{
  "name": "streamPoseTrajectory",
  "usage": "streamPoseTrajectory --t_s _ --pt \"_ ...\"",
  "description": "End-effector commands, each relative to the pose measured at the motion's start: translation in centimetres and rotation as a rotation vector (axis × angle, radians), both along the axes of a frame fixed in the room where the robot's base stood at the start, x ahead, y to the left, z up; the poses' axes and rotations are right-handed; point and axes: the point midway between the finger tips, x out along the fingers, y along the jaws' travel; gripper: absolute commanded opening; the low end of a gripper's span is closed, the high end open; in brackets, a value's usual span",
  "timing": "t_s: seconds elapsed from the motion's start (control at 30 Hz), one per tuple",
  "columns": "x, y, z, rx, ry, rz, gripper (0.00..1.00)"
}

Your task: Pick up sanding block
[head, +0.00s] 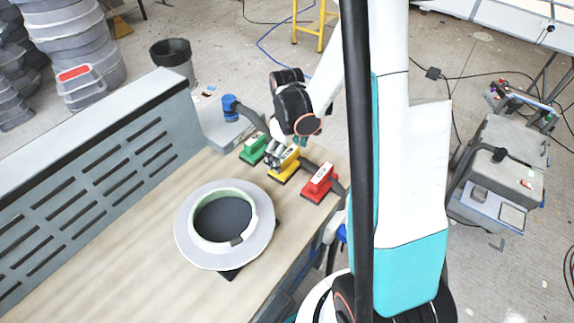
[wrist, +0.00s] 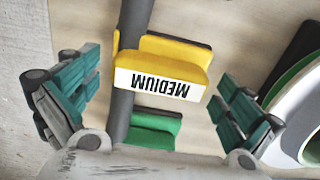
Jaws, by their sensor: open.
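Three sanding blocks stand in a row on the wooden bench top, near its far end. The green one (head: 253,149) is on the left, the yellow one (head: 284,168) in the middle and the red one (head: 319,183) on the right. My gripper (head: 282,154) is over the yellow block and partly hides it. In the wrist view the yellow block (wrist: 165,68), labelled MEDIUM, lies between the open fingers of my gripper (wrist: 160,105), with a gap on both sides. The green block (wrist: 153,129) shows nearer the palm, partly hidden. The red block is out of the wrist view.
A dark hose (wrist: 124,75) runs beside the blocks. A round mould ring (head: 224,224) stands on the bench (head: 120,245) in front of the blocks. A slotted grey panel (head: 100,180) borders the bench on the left. Bare wood lies around the ring.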

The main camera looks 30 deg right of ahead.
Motion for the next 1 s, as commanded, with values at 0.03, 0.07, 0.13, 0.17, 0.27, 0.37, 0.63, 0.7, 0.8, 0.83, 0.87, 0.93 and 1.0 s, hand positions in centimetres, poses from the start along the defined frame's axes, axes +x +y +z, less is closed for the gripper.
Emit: streamPoseTrajectory --t_s 0.03,0.07,0.13,0.17,0.27,0.37,0.63,0.7,0.8,0.83,0.87,0.93,1.0 --pt "0.0 0.0 -0.2 0.0 0.0 0.0 1.0" --pt "0.0 0.0 -0.2 0.0 0.0 0.0 1.0" --pt "0.0 0.0 -0.1 0.0 0.0 0.0 1.0" --pt "0.0 0.0 -0.1 0.0 0.0 0.0 1.0" --pt "0.0 0.0 -0.1 0.0 0.0 0.0 0.86" --pt "0.0 0.0 -0.1 0.0 0.0 0.0 0.64" --pt "0.0 0.0 -0.1 0.0 0.0 0.0 0.51" --pt "0.0 0.0 -0.1 0.0 0.0 0.0 0.51" --pt "0.0 0.0 0.1 0.0 0.0 0.0 0.51" --pt "0.0 0.0 0.3 0.0 0.0 0.0 0.51" --pt "0.0 0.0 0.5 0.0 0.0 0.0 0.51" --pt "0.0 0.0 1.0 0.0 0.0 0.0 0.51" --pt "0.0 0.0 1.8 0.0 0.0 0.0 0.51"
